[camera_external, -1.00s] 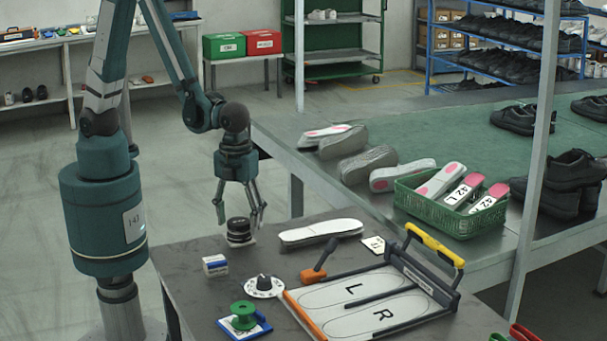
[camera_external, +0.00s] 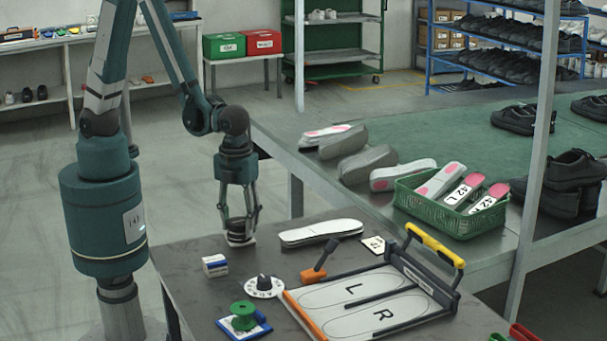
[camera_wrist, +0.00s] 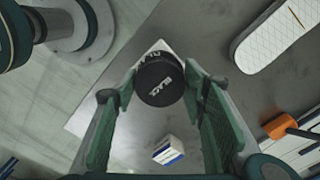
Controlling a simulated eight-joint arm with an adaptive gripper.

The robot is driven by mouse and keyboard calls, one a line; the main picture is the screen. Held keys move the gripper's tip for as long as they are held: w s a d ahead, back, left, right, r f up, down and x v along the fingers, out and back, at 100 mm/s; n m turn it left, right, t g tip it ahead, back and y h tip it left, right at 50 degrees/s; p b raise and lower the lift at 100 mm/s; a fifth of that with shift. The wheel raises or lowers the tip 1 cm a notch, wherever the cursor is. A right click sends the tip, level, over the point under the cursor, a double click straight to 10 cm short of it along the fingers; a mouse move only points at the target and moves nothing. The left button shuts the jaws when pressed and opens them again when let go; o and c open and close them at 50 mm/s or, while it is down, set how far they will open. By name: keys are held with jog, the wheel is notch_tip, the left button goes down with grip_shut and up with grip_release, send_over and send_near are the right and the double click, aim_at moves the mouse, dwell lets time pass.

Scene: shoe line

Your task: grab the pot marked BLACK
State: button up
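The pot marked BLACK (camera_external: 240,240) is small, dark and round, with a pale band low down. It stands upright near the far edge of the grey table. In the wrist view, both fingertips of my gripper (camera_wrist: 161,73) lie against the pot's sides, with no clear gap. The pot still appears to rest on the table.
A white insole (camera_external: 321,232) lies right of the pot. A small blue-and-white box (camera_external: 215,265), a dial (camera_external: 264,286) and a green spool (camera_external: 243,316) are nearer. An orange-handled tool (camera_external: 318,262) and the L/R board (camera_external: 345,307) fill the right side.

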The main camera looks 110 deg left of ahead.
aim_at(239, 222)
jog(key=shift+c, duration=1.2)
jog(key=shift+r, duration=0.45)
jog(key=c, duration=0.5)
jog(key=shift+r+p, duration=1.25)
jog(key=shift+r, duration=3.3)
grip_shut()
